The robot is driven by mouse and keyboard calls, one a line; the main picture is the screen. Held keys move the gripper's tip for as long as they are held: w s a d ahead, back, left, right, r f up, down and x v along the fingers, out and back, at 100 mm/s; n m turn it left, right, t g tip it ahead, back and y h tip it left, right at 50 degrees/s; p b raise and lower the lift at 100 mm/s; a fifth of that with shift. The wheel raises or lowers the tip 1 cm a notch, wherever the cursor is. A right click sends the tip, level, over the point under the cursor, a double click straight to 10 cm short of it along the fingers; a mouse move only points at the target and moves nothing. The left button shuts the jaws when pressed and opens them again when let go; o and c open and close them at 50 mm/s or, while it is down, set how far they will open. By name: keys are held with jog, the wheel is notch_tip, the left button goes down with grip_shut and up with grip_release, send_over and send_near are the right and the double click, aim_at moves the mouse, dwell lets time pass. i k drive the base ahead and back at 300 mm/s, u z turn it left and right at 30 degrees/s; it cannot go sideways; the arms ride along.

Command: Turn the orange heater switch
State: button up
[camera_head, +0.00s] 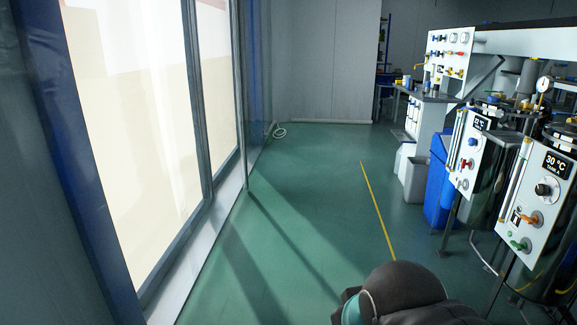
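The orange switch (530,218) sits low on the near white control panel (546,201) at the right. A display above it reads 30 °C. A black knob (543,189) is above the switch and a green switch (519,245) is below it. Part of my arm (405,290), dark and rounded, shows at the bottom, left of the panel and apart from it. My gripper's fingers do not show.
A second panel (468,160) with blue and red switches stands behind the near one. Metal legs and cables are under the tanks. The green floor (310,200) is clear up to the windows at left.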

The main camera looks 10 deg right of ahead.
aim_at(529, 220)
jog(key=i, duration=1)
jog(key=z, duration=2.05)
